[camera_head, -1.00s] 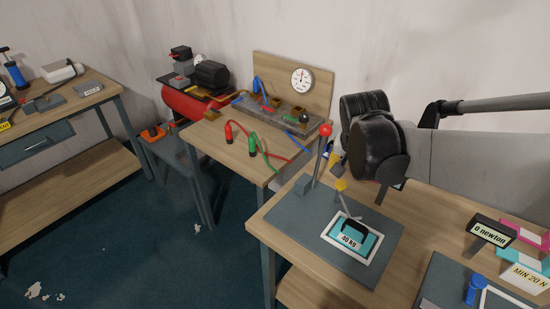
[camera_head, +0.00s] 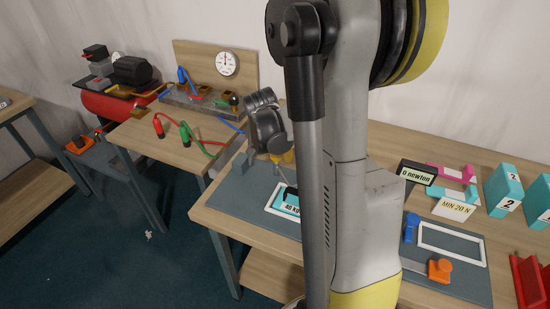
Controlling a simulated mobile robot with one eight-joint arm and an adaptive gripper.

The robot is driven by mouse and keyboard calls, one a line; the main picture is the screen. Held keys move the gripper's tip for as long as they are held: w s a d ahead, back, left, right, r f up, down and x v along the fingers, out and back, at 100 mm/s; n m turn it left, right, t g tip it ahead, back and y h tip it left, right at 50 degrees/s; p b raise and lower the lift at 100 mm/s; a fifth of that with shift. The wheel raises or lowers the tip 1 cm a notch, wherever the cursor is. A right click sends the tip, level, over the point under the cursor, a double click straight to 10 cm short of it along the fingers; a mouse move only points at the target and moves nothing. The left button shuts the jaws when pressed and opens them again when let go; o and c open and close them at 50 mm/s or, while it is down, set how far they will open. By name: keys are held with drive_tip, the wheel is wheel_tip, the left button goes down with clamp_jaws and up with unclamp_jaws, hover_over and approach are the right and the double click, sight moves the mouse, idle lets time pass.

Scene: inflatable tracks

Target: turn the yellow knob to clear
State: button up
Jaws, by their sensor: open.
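The yellow knob (camera_head: 289,157) shows just below my gripper (camera_head: 279,151), at the far part of the grey mat (camera_head: 243,196) on the near bench. My gripper is open and points down at the knob; I cannot tell whether the fingers touch it. A thin grey stem runs down from the knob toward a teal weight (camera_head: 289,204) marked 40 kg in a white frame. My arm stands in front and hides the right side of the mat. The red-ball lever is hidden behind my gripper.
To the right are a "0 newton" sign (camera_head: 417,172), a "MIN 20 N" sign (camera_head: 455,209), a blue knob (camera_head: 411,227) and an orange knob (camera_head: 439,269).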

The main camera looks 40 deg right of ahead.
drive_tip(key=shift+d+f, duration=0.15)
drive_tip(key=shift+f, duration=0.2)
clamp_jaws()
drive_tip(key=shift+n+t, duration=0.3)
drive_tip(key=shift+n, duration=0.2)
drive_tip(key=n, duration=0.2)
drive_tip(key=shift+s+n+t+y, duration=0.1)
drive_tip(key=shift+n+t+y, duration=0.2)
drive_tip(key=shift+n+t, duration=0.1)
drive_tip(key=shift+n+t+y, duration=0.4)
drive_tip(key=shift+n+y, duration=0.4)
drive_tip(key=shift+n, duration=1.5)
